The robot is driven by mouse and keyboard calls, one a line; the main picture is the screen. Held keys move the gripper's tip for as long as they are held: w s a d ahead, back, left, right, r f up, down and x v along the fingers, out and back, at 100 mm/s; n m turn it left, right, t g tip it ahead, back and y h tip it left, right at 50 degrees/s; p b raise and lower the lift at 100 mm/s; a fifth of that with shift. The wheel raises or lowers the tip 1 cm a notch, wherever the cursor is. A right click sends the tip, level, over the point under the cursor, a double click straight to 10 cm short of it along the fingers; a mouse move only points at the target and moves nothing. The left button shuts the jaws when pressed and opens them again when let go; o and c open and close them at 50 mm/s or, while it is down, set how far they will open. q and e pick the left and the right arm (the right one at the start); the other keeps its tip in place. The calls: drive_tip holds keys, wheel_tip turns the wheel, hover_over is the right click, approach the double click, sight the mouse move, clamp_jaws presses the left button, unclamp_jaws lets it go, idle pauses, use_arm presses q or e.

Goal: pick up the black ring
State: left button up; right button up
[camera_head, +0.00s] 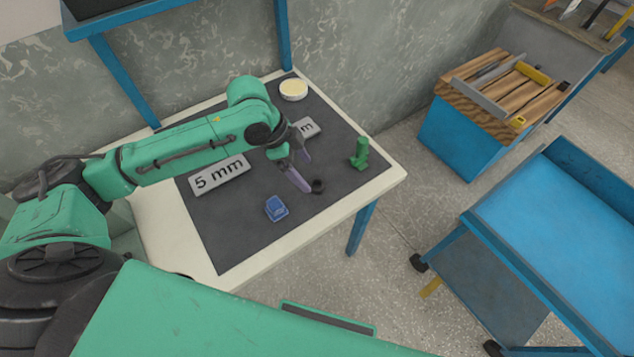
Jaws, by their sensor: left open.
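The black ring (318,187) is a small dark piece on the dark grey mat (240,232) that covers much of the table. My left gripper (307,175) is open, with its two purple-grey fingers pointing down toward the mat. The tip of its nearer finger is right beside the ring in the picture; I cannot tell whether they touch. The ring does not appear to be held. My right gripper is not in view.
A blue block (276,208), a green figure-like piece (360,153), a "5 mm" plate (219,175), a partly hidden second plate (306,128) and a round cream dish (293,89) are on the table. A blue cart (560,230) stands at right.

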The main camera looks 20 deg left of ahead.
sight(320, 188)
use_arm(q)
drive_tip(key=x, duration=0.4)
drive_tip(key=shift+d+f+p, duration=0.2)
drive_tip(key=shift+d+p, duration=0.15)
drive_tip(key=shift+d+f, duration=0.2)
drive_tip(key=shift+f, duration=0.15)
drive_tip(key=shift+a, duration=0.1)
drive_tip(key=c, duration=0.4)
clamp_jaws()
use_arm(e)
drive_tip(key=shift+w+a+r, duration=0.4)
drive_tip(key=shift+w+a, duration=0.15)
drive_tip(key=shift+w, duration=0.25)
